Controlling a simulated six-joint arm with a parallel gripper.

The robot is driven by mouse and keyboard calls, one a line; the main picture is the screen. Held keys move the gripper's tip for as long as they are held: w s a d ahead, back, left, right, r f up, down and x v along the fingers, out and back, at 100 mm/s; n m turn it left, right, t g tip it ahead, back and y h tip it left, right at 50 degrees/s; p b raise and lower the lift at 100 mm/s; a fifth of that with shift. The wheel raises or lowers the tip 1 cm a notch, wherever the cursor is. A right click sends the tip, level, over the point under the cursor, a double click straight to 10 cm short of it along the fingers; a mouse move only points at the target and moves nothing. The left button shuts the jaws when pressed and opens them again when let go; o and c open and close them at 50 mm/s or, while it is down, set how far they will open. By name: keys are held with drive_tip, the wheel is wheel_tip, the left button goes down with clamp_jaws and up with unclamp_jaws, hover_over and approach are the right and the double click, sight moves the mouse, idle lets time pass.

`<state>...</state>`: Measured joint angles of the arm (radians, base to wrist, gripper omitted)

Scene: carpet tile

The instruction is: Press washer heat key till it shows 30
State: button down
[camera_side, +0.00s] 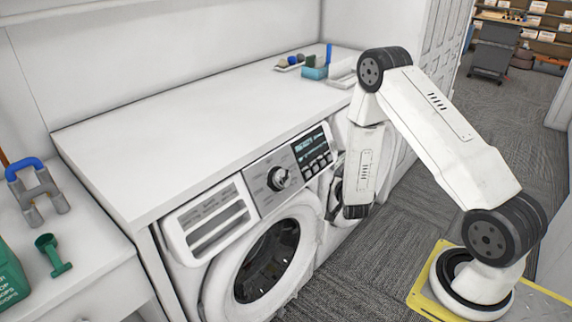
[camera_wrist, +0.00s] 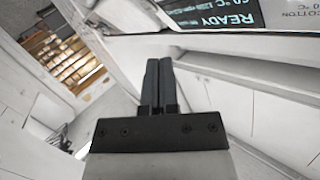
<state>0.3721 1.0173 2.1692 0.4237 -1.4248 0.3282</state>
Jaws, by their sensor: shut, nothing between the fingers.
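The white washer (camera_side: 255,225) stands under the counter, with a dial (camera_side: 278,178) on its panel. To the right of the dial is a dark display (camera_side: 308,145) with a row of keys (camera_side: 318,164) below it. In the wrist view the display (camera_wrist: 215,14) appears upside down at the top and reads "READY" and what looks like "60 °C". My gripper (camera_wrist: 159,62) is shut and empty, its two dark fingers together, apart from the panel as far as I can tell. The heat key cannot be picked out.
The white counter (camera_side: 200,120) runs above the washer. A blue box (camera_side: 314,70) and small items sit at its back. A second machine (camera_side: 337,190) stands to the right, partly behind my arm. Carpeted floor (camera_side: 385,255) is clear in front.

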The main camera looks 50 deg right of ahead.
drive_tip(key=shift+w, duration=0.15)
drive_tip(key=shift+w+f, duration=0.65)
drive_tip(key=shift+w, duration=0.6)
drive_tip(key=shift+w+f, duration=0.7)
drive_tip(key=shift+w, duration=0.6)
drive_tip(key=shift+w+f, duration=0.65)
drive_tip(key=shift+w, duration=0.6)
drive_tip(key=shift+w+f, duration=0.35)
drive_tip(key=shift+w, duration=0.3)
idle(0.6)
drive_tip(key=shift+s+r, duration=0.1)
drive_tip(key=shift+s, duration=0.05)
idle(0.3)
drive_tip(key=shift+s+r, duration=0.25)
drive_tip(key=shift+s, duration=0.3)
drive_tip(key=shift+s+r, duration=0.4)
drive_tip(key=shift+s, duration=0.35)
drive_tip(key=shift+s+r, duration=0.35)
drive_tip(key=shift+s, duration=0.35)
drive_tip(key=shift+s+r, duration=0.4)
drive_tip(key=shift+s, duration=0.35)
